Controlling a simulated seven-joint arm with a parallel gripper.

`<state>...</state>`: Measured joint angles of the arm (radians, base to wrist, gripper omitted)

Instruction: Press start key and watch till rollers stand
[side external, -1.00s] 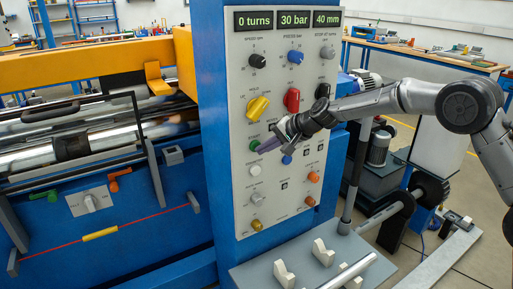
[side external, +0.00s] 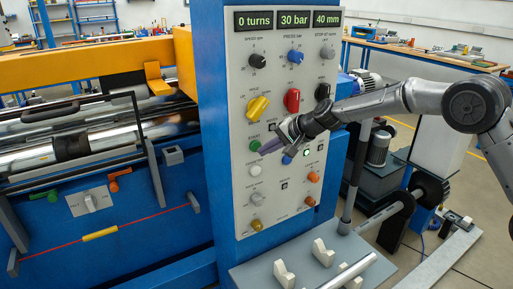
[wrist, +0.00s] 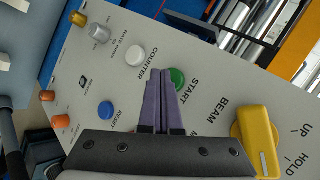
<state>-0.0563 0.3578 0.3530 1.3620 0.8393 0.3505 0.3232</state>
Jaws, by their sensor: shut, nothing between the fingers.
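The green start key (side external: 255,145) sits on the grey control panel, and the wrist view shows it (wrist: 178,78) beside the word START. My gripper (side external: 263,151) is shut and empty, its purple fingers pointing at the panel at the key. In the wrist view the fingertips (wrist: 160,76) overlap the key's left edge; I cannot tell whether they touch it. The shiny steel rollers (side external: 118,139) lie in the machine at left; whether they turn cannot be told. A small panel lamp (side external: 306,153) glows greenish white.
A yellow beam knob (side external: 258,106) and red knob (side external: 292,99) are above my fingers. A white counter button (side external: 255,170) is below, and a blue reset button (wrist: 106,109) lies to the side. Other displays read 30 bar and 40 mm.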

